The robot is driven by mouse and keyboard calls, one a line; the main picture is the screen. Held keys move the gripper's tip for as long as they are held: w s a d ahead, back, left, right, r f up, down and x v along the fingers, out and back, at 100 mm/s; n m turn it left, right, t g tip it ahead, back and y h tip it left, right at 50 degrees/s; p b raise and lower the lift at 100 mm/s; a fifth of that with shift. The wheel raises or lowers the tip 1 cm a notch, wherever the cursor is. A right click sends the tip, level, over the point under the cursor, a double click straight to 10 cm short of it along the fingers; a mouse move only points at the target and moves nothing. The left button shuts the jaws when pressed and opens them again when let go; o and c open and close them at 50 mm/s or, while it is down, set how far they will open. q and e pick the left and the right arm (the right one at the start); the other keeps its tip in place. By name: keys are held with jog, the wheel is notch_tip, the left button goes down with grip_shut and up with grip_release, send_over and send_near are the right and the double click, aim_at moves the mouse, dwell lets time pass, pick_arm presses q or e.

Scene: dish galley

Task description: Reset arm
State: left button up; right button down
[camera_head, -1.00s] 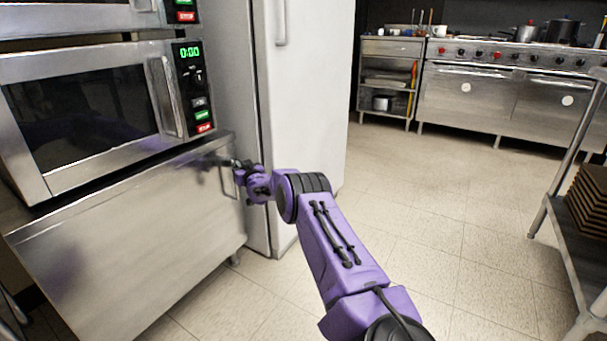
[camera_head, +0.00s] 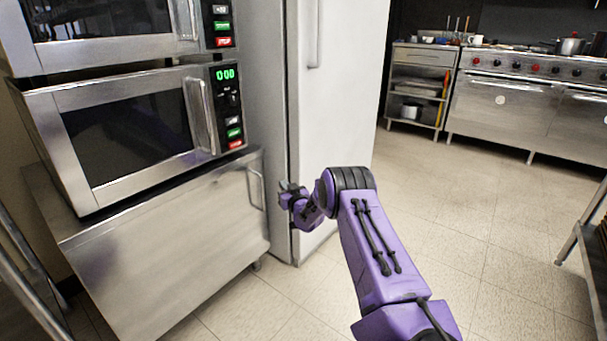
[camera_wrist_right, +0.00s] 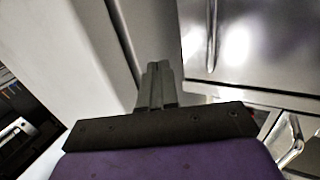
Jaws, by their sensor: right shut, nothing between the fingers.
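My right arm is purple and reaches in from the bottom right in the head view. Its gripper (camera_head: 288,188) is in front of the white fridge's left edge, to the right of the steel cabinet and its handle. In the right wrist view the gripper's two grey fingers (camera_wrist_right: 157,85) are together, with nothing between them. The fridge side and the steel cabinet front show beyond the fingers. My left gripper does not show in either view.
Two stacked microwaves (camera_head: 140,135) stand on the steel cabinet (camera_head: 180,245) at left. The white fridge (camera_head: 345,90) is right behind my arm. A stove (camera_head: 530,110) and a shelf unit (camera_head: 418,90) stand at the back. Tiled floor (camera_head: 480,220) to the right is open.

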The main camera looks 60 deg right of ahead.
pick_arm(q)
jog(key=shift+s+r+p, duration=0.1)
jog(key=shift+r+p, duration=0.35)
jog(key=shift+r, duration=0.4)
pick_arm(e)
jog(key=s, duration=0.5)
jog(key=shift+f, duration=0.15)
